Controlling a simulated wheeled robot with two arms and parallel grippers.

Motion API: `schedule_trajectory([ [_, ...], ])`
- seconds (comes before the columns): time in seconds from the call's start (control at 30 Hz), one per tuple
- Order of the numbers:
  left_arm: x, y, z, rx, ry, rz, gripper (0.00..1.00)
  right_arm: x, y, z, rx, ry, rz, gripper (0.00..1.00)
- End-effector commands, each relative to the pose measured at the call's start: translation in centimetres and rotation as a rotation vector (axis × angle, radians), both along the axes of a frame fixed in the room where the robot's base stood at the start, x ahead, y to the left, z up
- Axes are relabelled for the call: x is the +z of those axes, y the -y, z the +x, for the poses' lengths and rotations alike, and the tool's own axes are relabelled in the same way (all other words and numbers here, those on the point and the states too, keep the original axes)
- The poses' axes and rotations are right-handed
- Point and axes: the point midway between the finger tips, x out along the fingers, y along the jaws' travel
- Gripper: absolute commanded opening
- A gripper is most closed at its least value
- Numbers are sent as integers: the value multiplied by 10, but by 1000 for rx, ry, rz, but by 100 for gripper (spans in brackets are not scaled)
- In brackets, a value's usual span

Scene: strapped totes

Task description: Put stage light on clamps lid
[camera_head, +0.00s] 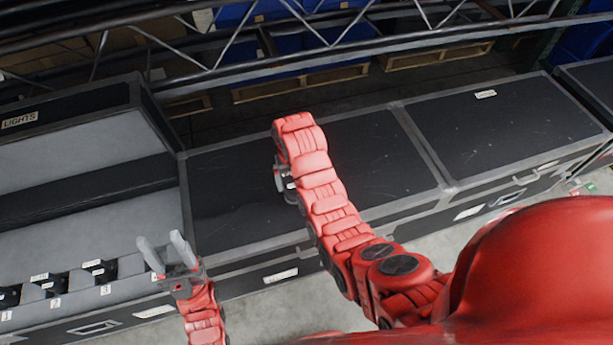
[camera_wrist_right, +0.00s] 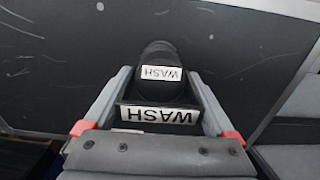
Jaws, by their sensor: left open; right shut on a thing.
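My right gripper (camera_head: 282,182) is shut on a black stage light (camera_wrist_right: 157,92) with white WASH labels. The wrist view shows the light between both fingers, with a dark scuffed surface behind it; whether it touches that surface I cannot tell. In the head view my right forearm hides most of the light, over the closed black lid (camera_head: 232,198) of the middle case. Its label is not readable, so I cannot tell which lid is the clamps one. My left gripper (camera_head: 165,255) is open and empty, in front of the open case at the left.
The open LIGHTS case (camera_head: 22,120) stands at the left, with several black lights (camera_head: 100,270) in numbered slots along its front. Another closed black lid (camera_head: 500,125) lies to the right, mostly bare. Metal racking (camera_head: 230,60) with pallets runs along the back.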

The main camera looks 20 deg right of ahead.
Motion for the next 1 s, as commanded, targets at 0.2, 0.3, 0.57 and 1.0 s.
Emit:
schedule_trajectory([
  [0.2,8,0,0,0,2,0,50,1,32,29,-2,-4,0,0],
  [0.3,10,0,0,0,2,0,50,-1,41,38,0,-2,0,0],
  [0.57,12,0,0,0,2,0,50,-4,53,49,1,0,0,0],
  [1.0,21,0,0,0,2,0,50,-33,53,48,1,-5,1,0],
])
